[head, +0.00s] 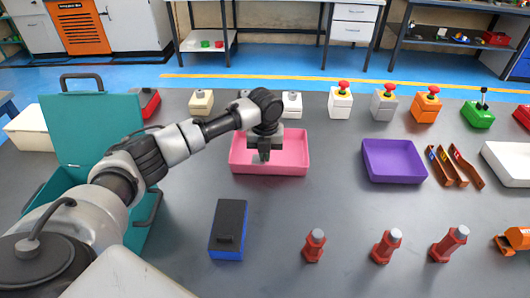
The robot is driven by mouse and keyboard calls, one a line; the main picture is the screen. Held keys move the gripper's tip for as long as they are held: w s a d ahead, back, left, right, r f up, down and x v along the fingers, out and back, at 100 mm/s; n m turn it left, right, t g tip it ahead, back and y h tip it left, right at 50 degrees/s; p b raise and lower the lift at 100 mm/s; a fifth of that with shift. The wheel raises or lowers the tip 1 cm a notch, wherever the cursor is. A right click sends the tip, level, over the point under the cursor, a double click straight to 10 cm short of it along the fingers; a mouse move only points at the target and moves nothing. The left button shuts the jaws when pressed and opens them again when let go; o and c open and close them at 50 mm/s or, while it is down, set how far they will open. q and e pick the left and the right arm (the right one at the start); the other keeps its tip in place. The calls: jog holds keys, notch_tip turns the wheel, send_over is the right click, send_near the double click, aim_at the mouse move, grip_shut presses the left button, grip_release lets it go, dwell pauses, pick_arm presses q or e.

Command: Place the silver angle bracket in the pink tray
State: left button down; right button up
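The pink tray (293,152) stands on the grey table near the middle of the head view. My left gripper (264,156) points down over the tray, in front of its middle and hiding part of it. Its dark fingers look close together, but I cannot tell whether they are open or shut, or whether they hold anything. I cannot make out a silver angle bracket anywhere in the view. My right gripper is not in view.
Several button boxes line the back, including an orange one (426,107). A blue-black block (229,230) and red-based posts (386,246) stand in front. A teal box (90,125) is at left.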

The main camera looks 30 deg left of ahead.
pick_arm(q)
jog(key=c, duration=1.4)
grip_release()
jog(key=shift+o, duration=0.2)
notch_tip(320, 180, up, 12)
jog(key=shift+r+b, duration=0.15)
jog(key=shift+b, duration=0.25)
